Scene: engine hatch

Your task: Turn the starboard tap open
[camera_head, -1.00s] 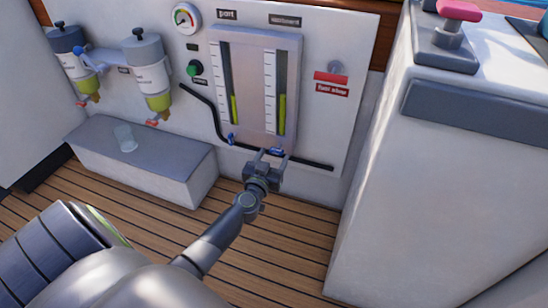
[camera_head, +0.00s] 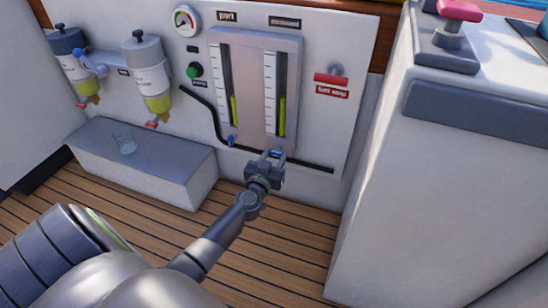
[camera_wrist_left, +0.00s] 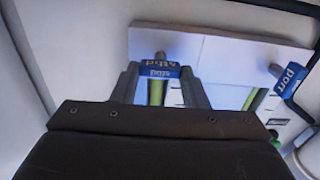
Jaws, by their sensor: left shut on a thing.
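The starboard tap is a small blue lever under the right-hand gauge tube. In the left wrist view the starboard tap (camera_wrist_left: 159,69), marked stbd, sits between the two fingers of my left gripper (camera_wrist_left: 160,82). In the head view my left gripper (camera_head: 272,157) is at the starboard tap (camera_head: 277,153), shut on it, and partly hides it. The tap's handle lies crosswise in the wrist view. The port tap (camera_head: 231,140) is a blue lever to the left, turned at a different angle; it also shows in the wrist view (camera_wrist_left: 290,80). My right gripper is not in view.
The gauge panel (camera_head: 251,110) with two sight tubes is above the taps. A black hose (camera_head: 205,106) runs beside and below it. A white cabinet (camera_head: 440,190) rises at the right.

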